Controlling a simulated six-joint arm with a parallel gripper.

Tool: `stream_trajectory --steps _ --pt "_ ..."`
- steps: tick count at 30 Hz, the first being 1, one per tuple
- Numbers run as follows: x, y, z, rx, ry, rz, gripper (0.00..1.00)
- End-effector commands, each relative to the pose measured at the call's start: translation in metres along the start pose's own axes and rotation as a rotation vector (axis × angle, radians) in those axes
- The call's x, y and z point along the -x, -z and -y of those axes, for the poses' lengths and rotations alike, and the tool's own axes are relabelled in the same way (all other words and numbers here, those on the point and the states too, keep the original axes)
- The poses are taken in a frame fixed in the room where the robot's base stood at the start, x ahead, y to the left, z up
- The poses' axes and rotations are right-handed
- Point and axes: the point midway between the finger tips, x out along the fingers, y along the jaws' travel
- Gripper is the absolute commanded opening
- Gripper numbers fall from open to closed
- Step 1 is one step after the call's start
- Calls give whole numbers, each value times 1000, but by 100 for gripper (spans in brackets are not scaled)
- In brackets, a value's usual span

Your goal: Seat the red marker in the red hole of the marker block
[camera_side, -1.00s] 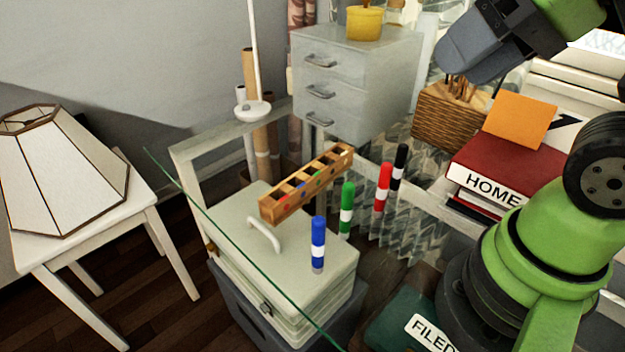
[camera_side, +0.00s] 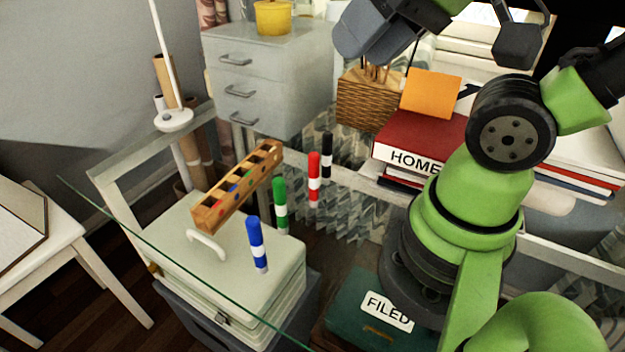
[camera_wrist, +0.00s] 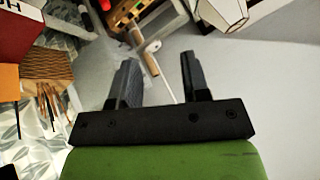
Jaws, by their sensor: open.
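The red marker (camera_side: 314,180) stands upright on the glass table in the side view, between the green marker (camera_side: 280,205) and the black marker (camera_side: 327,155). The marker block (camera_side: 222,210) is a long wooden holder with a row of openings, left of the markers. Small coloured patches show inside it; I cannot tell the red hole clearly. My gripper (camera_side: 375,30) is high at the top of the side view, away from the markers and block. In the wrist view my gripper (camera_wrist: 160,80) has its fingers spread apart with nothing between them.
A blue marker (camera_side: 257,245) stands slightly tilted in front of the block. A red book (camera_side: 420,135) on a stack, an orange card (camera_side: 430,93) and a wicker basket (camera_side: 368,102) are behind and to the right. A green "FILED" box (camera_side: 350,300) is at front. Grey drawers (camera_side: 285,80) stand behind.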

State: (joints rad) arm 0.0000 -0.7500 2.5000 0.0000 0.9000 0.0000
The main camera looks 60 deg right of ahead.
Motion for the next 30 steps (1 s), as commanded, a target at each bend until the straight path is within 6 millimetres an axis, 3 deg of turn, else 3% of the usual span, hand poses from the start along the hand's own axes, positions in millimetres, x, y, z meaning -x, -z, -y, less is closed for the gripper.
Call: stream_trajectory --steps 3,5,17,24,30 --pt "0 0 0 0 0 0 43" --pt "0 0 0 0 0 0 50" --pt "-10 7 -3 33 -38 39 50" --pt "-61 32 -27 214 -174 234 50" --pt "-116 38 -58 387 -231 437 50"
